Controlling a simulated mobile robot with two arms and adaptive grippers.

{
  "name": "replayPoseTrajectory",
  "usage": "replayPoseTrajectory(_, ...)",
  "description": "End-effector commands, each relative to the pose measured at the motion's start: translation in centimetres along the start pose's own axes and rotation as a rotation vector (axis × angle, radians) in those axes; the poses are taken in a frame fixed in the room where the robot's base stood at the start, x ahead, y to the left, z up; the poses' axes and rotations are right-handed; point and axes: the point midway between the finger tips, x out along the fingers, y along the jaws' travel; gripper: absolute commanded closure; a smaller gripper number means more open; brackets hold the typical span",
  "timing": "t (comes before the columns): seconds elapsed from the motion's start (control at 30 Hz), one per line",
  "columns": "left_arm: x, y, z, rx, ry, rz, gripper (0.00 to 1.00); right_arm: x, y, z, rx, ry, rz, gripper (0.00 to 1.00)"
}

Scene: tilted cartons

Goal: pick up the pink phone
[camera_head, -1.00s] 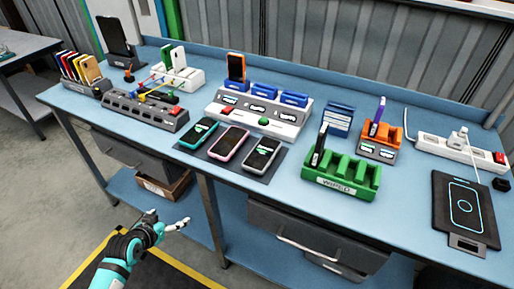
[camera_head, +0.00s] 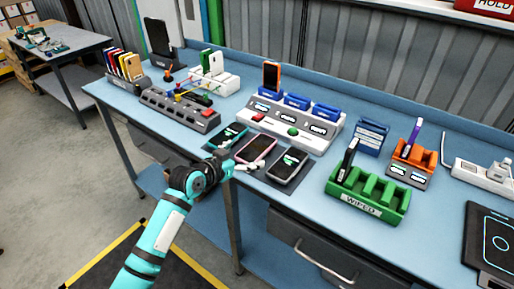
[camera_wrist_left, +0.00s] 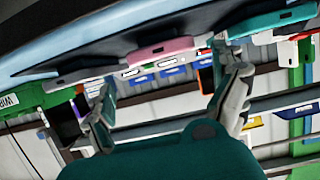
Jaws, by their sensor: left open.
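The pink phone (camera_head: 256,148) lies on a dark mat on the blue workbench, between a teal phone (camera_head: 228,137) and a grey phone (camera_head: 288,165). My left gripper (camera_head: 244,163) is at the bench's front edge, just in front of the pink phone's near end. In the left wrist view, which is upside down, the open fingers (camera_wrist_left: 162,70) spread to either side of the pink phone's end (camera_wrist_left: 162,50). Nothing is held, and the phone looks apart from the fingers. My right gripper is in neither view.
Behind the phones stands a white charging station (camera_head: 290,125) with blue slots and an orange-cased phone. A green "WIPED" rack (camera_head: 367,197) is to the right, a grey power strip (camera_head: 180,112) to the left. Neighbouring phones leave narrow gaps.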

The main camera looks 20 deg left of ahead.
Motion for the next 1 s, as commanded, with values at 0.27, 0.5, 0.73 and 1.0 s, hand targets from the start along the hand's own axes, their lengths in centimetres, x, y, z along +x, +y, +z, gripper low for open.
replayPoseTrajectory(0.27,2.0,-0.2,-0.3,-0.003,0.001,0.000,0.04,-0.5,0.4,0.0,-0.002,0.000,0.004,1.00)
replayPoseTrajectory(0.5,5.4,-0.7,-0.4,-0.003,0.000,0.001,0.04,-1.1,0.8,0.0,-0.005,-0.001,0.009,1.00)
replayPoseTrajectory(0.73,6.4,-0.7,-0.3,0.000,0.000,-0.001,0.04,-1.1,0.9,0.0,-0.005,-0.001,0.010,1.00)
replayPoseTrajectory(1.0,6.3,-0.7,-0.3,0.000,0.000,-0.001,0.22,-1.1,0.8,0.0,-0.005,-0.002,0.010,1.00)
